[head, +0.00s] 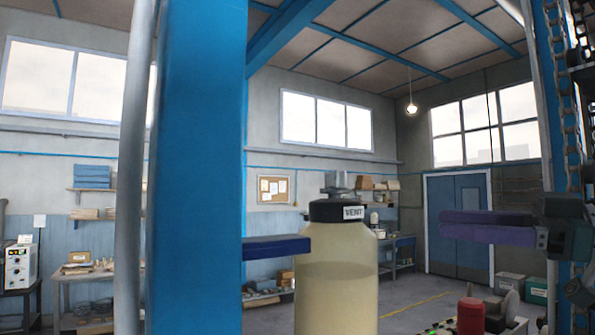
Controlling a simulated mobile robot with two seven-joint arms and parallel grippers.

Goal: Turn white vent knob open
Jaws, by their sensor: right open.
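A pale bottle-shaped vessel (336,285) stands upright in the middle foreground. Its black cap (325,211) carries a white label reading VENT (353,213). A small pale grey knob-like fitting (337,182) sits on top of the cap; which way it is turned cannot be told. My right gripper (560,240) is at the right edge, dark, open, and well to the right of the vessel, not touching the knob. Its finger detail is hard to make out against the dark machinery. I cannot make out my left gripper.
A thick blue post (200,170) and grey pipe (133,160) stand left. A dark blue bar (276,246) reaches from behind the post towards the vessel. A purple bar (487,227) lies at right. A red cylinder (471,315) stands low right. Space above the cap looks clear.

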